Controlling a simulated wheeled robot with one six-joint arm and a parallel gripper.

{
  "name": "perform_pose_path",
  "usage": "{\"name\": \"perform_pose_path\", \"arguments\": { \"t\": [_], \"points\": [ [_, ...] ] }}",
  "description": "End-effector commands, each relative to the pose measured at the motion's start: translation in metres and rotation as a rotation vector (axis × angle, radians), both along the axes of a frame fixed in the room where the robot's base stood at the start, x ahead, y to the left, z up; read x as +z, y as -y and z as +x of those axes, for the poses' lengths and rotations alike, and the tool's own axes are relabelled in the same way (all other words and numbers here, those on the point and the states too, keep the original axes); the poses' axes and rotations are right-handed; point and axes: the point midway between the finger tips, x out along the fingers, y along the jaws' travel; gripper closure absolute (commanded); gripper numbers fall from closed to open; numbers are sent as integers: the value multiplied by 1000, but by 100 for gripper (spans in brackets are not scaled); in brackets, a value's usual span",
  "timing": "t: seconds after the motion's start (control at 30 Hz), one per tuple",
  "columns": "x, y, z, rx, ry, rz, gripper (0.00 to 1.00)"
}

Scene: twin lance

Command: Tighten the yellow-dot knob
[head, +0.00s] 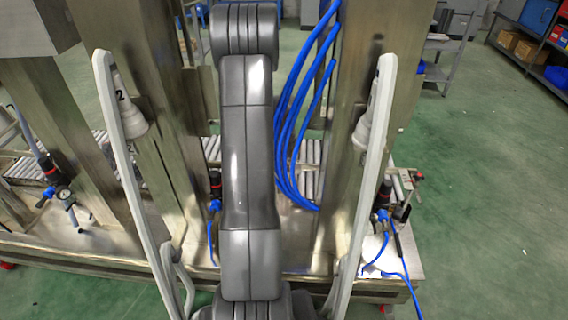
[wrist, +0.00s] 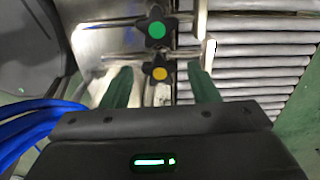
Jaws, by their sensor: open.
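The yellow-dot knob (wrist: 159,73) is a black lobed knob with a yellow centre, seen in the wrist view just beyond my gripper. My gripper (wrist: 162,85) is open, with one green finger to the left of this knob and the other to its right. Neither finger visibly touches it. A similar black knob with a green dot (wrist: 156,30) sits just above it in the picture. In the head view my own arm covers the middle, and neither the knobs nor my gripper can be made out there.
Metal rods run beside the knobs. A roller conveyor (wrist: 245,60) lies to the right in the wrist view. Blue hoses (wrist: 38,120) pass at the left, and also hang beside my arm in the head view (head: 290,130). Steel posts (head: 365,110) stand on a metal bench.

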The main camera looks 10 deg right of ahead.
Motion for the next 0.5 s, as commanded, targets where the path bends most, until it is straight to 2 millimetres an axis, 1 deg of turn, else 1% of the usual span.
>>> {"name": "perform_pose_path", "arguments": {
  "t": [0.07,0.17,0.27,0.5],
  "points": [
    [5,0,0,0,1,0,45],
    [18,0,1,0,3,-1,45],
    [38,0,1,0,4,-1,45],
    [94,0,1,0,5,-1,45]
  ]
}}
